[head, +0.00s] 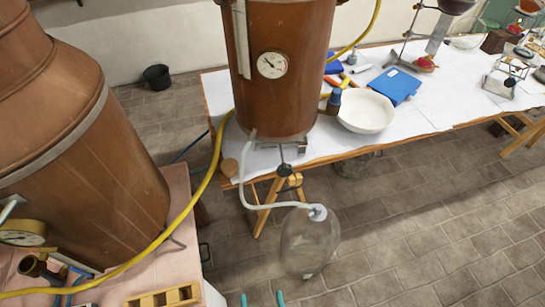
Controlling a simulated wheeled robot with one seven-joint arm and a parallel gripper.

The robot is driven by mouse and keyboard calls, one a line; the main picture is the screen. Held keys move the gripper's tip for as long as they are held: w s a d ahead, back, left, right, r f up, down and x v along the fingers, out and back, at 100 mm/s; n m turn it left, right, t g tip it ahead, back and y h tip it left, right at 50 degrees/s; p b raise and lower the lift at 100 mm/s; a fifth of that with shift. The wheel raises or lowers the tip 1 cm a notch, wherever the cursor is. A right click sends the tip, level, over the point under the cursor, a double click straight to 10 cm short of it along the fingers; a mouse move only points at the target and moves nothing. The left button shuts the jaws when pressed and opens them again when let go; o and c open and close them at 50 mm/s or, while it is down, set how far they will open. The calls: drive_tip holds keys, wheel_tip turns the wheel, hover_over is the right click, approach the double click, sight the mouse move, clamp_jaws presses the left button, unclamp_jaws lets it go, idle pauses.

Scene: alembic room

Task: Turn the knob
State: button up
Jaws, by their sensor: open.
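A small dark knob-like fitting (284,170) hangs below the front of the copper vessel (285,85), on a short stem at the table's edge. A brass and dark valve fitting (38,268) also shows at the lower left, by the left copper vessel (75,140). I cannot tell which of these is the task's knob. Two teal fingertips of my gripper (262,299) show at the bottom edge, apart, with nothing visible between them. They are below and clear of the fitting under the middle vessel. The rest of my gripper is out of frame.
A clear glass jar (309,245) stands on the tiled floor, with a pale hose (248,185) running to it. A yellow hose (190,215) crosses the left side. A white bowl (366,111) sits on the covered table (440,112).

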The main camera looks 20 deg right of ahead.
drive_tip(key=w+d+f+m+h, duration=0.1)
drive_tip(key=w+d+f+m, duration=0.3)
drive_tip(key=w+f+m, duration=0.35)
drive_tip(key=m+t, duration=0.2)
drive_tip(key=m, duration=2.1)
approach(286, 173)
drive_tip(key=w, duration=0.3)
drive_tip(key=shift+w+f+m+h, duration=0.2)
drive_tip(key=shift+w+m+h, duration=0.2)
drive_tip(key=shift+w, duration=0.35)
drive_tip(key=w, duration=0.3)
drive_tip(key=w+d, duration=0.1)
drive_tip(key=w, duration=0.6)
drive_tip(key=shift+w+d, duration=0.1)
drive_tip(key=shift+d, duration=0.15)
drive_tip(key=c, duration=1.1)
